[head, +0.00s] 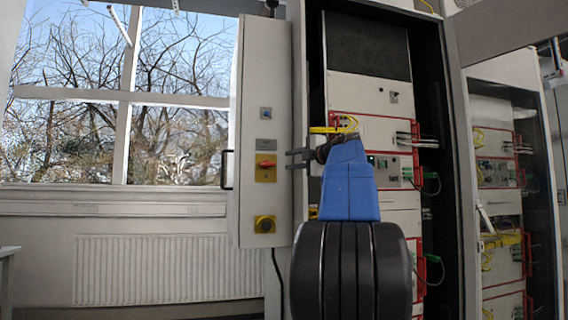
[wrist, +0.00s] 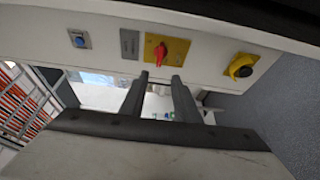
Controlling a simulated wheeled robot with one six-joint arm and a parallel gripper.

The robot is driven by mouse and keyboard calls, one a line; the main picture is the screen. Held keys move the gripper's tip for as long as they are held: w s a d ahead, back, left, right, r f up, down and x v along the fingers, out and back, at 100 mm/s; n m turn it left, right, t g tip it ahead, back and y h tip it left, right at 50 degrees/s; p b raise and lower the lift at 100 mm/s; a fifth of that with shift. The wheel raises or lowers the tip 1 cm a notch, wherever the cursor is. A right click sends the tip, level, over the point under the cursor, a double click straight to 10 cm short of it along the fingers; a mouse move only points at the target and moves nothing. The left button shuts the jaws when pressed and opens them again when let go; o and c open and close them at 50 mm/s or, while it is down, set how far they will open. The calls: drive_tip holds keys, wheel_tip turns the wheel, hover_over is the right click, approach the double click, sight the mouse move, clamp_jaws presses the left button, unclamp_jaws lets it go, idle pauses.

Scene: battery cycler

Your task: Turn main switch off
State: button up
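A red rotary switch (head: 265,164) sits on a yellow plate on the grey cabinet panel, left of my gripper in the head view. In the wrist view the red switch (wrist: 160,50) is just beyond the fingertips. Its red handle looks roughly in line with the gap between the fingers. My gripper (head: 288,159) is open, with its two fingers apart and nothing between them. The fingertips also show in the wrist view (wrist: 161,77). They look apart from the switch, with a small gap, though the exact distance is hard to tell.
A blue button (head: 265,113) and a grey label plate (head: 265,144) are above the switch. A second yellow plate with a dark round knob (head: 265,224) is below. A black door handle (head: 226,169) is at the panel's left edge. The open cabinet with red-framed units (head: 371,95) stands right.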

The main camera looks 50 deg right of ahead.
drive_tip(key=shift+s+a, duration=0.15)
drive_tip(key=shift+s, duration=0.85)
